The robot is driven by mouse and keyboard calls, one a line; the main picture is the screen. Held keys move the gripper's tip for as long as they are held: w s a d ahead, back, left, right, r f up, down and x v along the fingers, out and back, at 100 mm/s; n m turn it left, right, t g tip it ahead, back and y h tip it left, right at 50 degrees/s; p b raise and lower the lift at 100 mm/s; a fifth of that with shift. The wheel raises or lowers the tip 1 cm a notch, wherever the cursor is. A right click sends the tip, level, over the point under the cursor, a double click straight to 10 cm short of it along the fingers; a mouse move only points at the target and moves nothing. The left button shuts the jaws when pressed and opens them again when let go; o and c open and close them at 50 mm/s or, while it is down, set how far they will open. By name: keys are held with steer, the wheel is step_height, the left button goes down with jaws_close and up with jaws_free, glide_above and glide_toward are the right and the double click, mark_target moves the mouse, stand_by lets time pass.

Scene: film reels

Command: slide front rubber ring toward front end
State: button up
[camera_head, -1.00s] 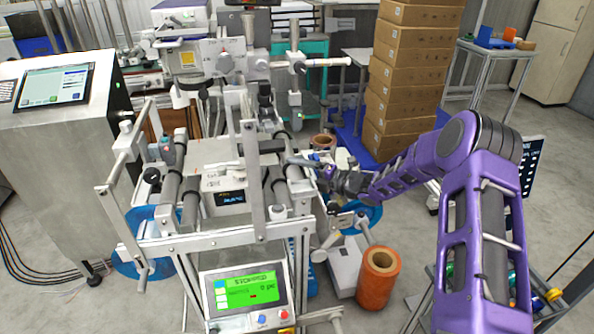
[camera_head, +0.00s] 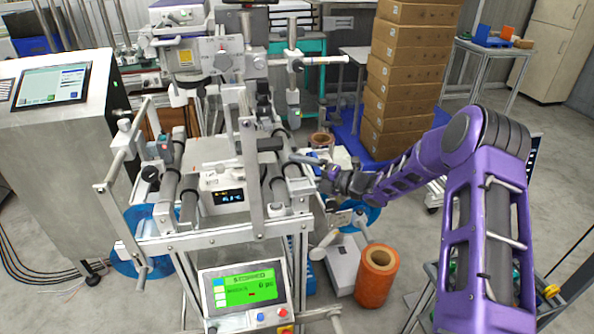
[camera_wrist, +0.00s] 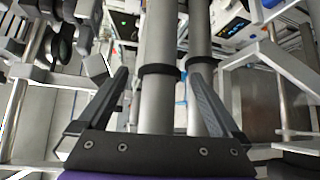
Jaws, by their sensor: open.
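My gripper (camera_wrist: 160,72) is open and empty, with its two dark fingers spread on either side of a grey roller (camera_wrist: 158,110) in the wrist view. A black rubber ring (camera_wrist: 160,70) sits around this roller, between the fingertips in the picture. I cannot tell whether the fingers touch it. A second roller to the right carries another dark ring (camera_wrist: 201,63). In the head view my gripper (camera_head: 303,160) is at the right side of the machine, by the right-hand roller (camera_head: 292,168). Rings there are small and partly hidden, so I cannot tell which is the front one.
The machine's upright bar (camera_head: 249,170) and frame rail (camera_head: 215,240) stand close to the rollers. An orange film reel (camera_head: 376,277) stands on the floor at right front. Stacked boxes (camera_head: 408,75) rise behind my arm. A control console (camera_head: 60,150) stands at left.

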steer(key=v, duration=1.6)
